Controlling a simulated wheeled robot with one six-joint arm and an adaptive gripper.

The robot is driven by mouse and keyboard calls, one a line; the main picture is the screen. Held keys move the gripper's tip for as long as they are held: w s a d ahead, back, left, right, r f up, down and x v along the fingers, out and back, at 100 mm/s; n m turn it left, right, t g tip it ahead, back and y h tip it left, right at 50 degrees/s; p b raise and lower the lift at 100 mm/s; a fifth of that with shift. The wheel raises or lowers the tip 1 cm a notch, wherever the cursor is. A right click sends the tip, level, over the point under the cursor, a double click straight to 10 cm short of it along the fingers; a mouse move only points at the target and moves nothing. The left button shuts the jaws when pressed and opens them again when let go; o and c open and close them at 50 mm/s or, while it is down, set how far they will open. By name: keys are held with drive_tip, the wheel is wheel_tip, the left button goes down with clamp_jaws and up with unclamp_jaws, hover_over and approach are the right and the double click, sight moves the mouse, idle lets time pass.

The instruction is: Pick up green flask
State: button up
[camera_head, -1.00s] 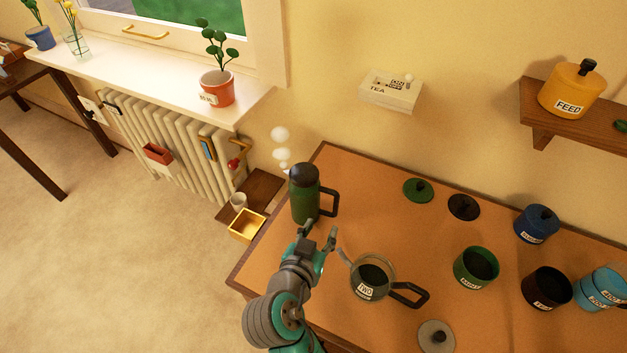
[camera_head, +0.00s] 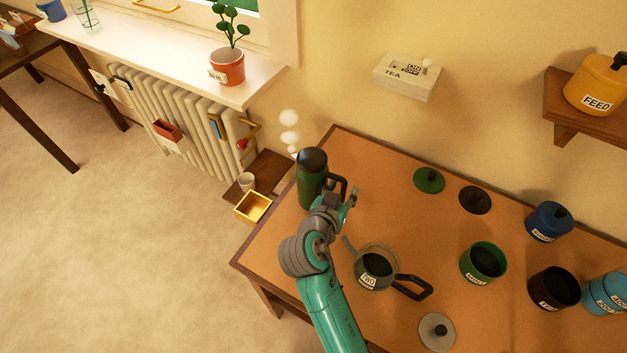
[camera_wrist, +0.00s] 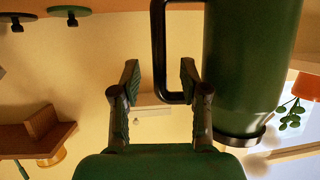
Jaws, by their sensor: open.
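The green flask (camera_head: 309,185) stands upright at the desk's left back corner, with a dark lid and a black handle (camera_head: 338,184) on its right side. My gripper (camera_head: 343,195) is at the handle side of the flask and partly covers its lower part. In the wrist view the picture is upside down; the flask (camera_wrist: 250,60) fills the upper right. There my gripper (camera_wrist: 158,78) is open, and the handle (camera_wrist: 159,50) shows between the two fingers, nearer the right one. The fingers are not closed on it. I cannot tell whether either touches it.
A glass teapot (camera_head: 374,267) stands just right of my arm. Green (camera_head: 484,262), dark red (camera_head: 553,288) and blue (camera_head: 548,221) pots stand farther right, with loose lids (camera_head: 429,180) behind. A yellow tray (camera_head: 253,206) lies below the desk's left edge (camera_head: 283,205). The desk's front left is clear.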

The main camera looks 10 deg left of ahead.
drive_tip(key=shift+x, duration=0.9)
clamp_jaws()
drive_tip(key=shift+r, duration=0.2)
wheel_tip(320, 180, up, 10)
drive_tip(key=shift+f, duration=0.1)
